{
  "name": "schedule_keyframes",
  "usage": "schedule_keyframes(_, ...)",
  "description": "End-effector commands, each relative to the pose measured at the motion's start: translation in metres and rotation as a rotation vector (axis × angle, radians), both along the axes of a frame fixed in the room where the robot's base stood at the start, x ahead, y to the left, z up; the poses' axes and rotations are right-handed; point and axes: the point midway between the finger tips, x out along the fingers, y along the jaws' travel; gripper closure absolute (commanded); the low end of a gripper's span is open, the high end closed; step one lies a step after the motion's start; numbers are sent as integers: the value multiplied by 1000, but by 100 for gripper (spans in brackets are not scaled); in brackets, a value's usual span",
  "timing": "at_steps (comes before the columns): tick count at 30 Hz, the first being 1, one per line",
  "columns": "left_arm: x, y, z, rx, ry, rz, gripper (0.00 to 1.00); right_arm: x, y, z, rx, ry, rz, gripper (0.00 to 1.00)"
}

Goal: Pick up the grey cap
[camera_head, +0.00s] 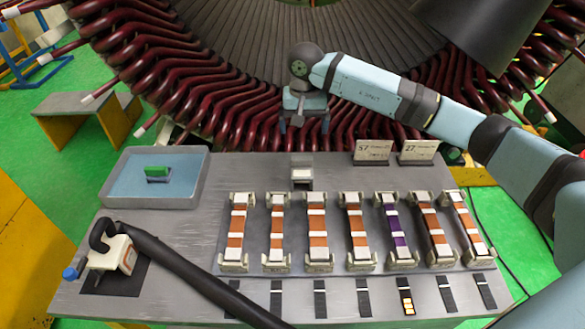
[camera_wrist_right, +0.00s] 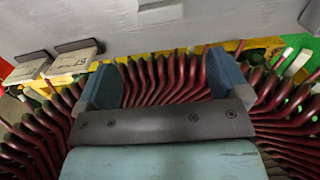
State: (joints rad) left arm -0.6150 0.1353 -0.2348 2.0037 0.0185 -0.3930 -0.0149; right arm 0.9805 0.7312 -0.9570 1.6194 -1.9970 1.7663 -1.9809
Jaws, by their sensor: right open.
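A small light-grey block (camera_head: 302,172), which looks like the grey cap, stands at the back middle of the grey table (camera_head: 230,176). Its top edge is paler than its front. In the right wrist view a pale block (camera_wrist_right: 160,12) shows at the top edge, partly cut off. My right gripper (camera_head: 304,122) hangs fingers-down behind the table's back edge, in front of the red coil ends. My left gripper is not in view.
Two white number cards (camera_head: 373,152) stand at the back right. A row of several orange-banded bars (camera_head: 318,235), one with purple, lies in front. A blue-floored tray (camera_head: 120,185) holds a green item. A black hose (camera_head: 190,275) crosses the left front. The red stator coils (camera_head: 200,95) rise behind.

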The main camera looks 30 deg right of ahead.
Motion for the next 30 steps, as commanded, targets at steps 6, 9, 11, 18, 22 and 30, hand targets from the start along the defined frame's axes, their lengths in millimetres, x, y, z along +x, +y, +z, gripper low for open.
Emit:
schedule_keyframes(6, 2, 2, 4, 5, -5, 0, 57, -1, 0, -37, 0, 5, -1, 6)
schedule_keyframes(9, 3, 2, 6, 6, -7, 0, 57, -1, 1, -57, 1, 4, -1, 6)
schedule_keyframes(11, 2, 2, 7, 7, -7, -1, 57, -1, 1, -66, 1, 4, 0, 6)
schedule_keyframes(18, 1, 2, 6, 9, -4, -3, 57, -1, 1, -86, 0, 2, -1, 6)
schedule_keyframes(22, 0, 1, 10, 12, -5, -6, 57, -5, 5, -101, 1, 5, 1, 6)
schedule_keyframes(30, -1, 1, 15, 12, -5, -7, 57, -6, 6, -134, 1, 2, -1, 6)
